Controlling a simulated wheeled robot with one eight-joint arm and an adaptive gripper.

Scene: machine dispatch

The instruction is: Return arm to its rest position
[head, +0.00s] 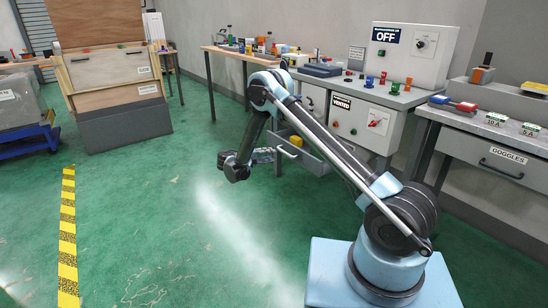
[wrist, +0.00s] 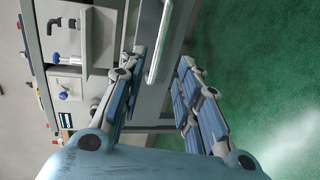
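My arm reaches out over the green floor in the head view, bent at the elbow. My gripper (head: 264,155) hangs low at its end, just left of a pulled-out grey drawer (head: 316,161) under the machine bench. In the wrist view my gripper (wrist: 170,62) has its two blue-and-grey fingers spread apart, with nothing seen between them. A pale bar handle (wrist: 160,45) shows beyond the fingers. I cannot tell the exact gap between fingertips and handle.
The machine cabinet (head: 358,124) carries signs reading OFF and VENTED. A goggles drawer bench (head: 470,140) stands at the right. A wooden cabinet (head: 112,80) and blue trolley (head: 28,140) stand at the left. A yellow-black floor strip (head: 68,230) runs along the left; the floor between is clear.

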